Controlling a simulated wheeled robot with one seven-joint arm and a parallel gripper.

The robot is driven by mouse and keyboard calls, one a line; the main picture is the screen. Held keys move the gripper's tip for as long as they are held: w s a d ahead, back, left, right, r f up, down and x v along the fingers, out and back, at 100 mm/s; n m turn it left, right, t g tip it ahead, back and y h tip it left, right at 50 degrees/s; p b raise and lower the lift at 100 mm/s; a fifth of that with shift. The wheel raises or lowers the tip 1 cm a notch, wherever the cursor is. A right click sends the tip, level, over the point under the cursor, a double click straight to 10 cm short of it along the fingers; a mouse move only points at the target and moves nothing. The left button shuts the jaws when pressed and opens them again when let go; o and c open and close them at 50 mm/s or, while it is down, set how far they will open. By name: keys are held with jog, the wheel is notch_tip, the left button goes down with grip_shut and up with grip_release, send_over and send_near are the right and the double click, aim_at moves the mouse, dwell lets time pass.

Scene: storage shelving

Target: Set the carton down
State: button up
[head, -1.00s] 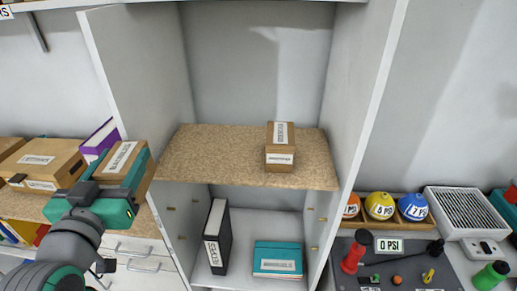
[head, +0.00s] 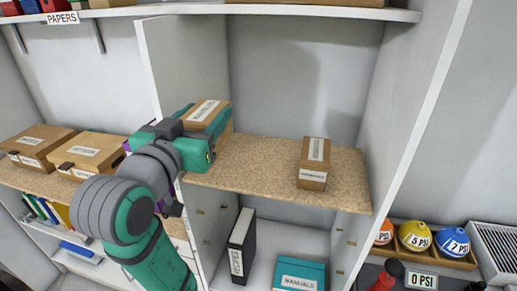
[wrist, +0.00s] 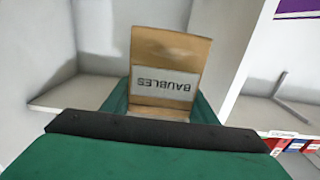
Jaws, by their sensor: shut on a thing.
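My gripper (head: 207,121) is shut on a brown carton (head: 212,105) with a white label, at the left end of the tan middle shelf (head: 255,165) in the head view. In the wrist view the carton (wrist: 172,45) sits between the green fingers, its label reading BAUBLES upside down. My gripper hides the carton's lower part, so I cannot tell whether it touches the shelf. The shelf is bare except for another small labelled carton (head: 314,160) standing on its right part.
Tall cabinet side panels stand left (head: 185,75) and right (head: 400,110) of the shelf. Below are a black RECIPES binder (head: 240,245) and a teal MANUALS box (head: 300,273). Boxes (head: 90,152) stand on the left counter. Clear shelf surface lies between the two cartons.

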jog(key=w+d+f, duration=0.1)
jog(key=w+d, duration=0.1)
jog(key=w+d+f, duration=0.1)
jog(key=w+d, duration=0.1)
jog(key=shift+f, duration=0.35)
jog(key=shift+w+d+f, duration=0.6)
jog(key=shift+w+f, duration=0.05)
jog(key=shift+f, duration=0.85)
jog(key=shift+w+d+f, duration=0.55)
jog(key=shift+w+f, duration=0.15)
jog(key=shift+f, duration=0.8)
jog(key=shift+w+d+f, duration=0.6)
jog(key=shift+w+f, duration=0.05)
jog(key=shift+f, duration=0.85)
jog(key=shift+f, duration=0.15)
jog(key=o, duration=1.3)
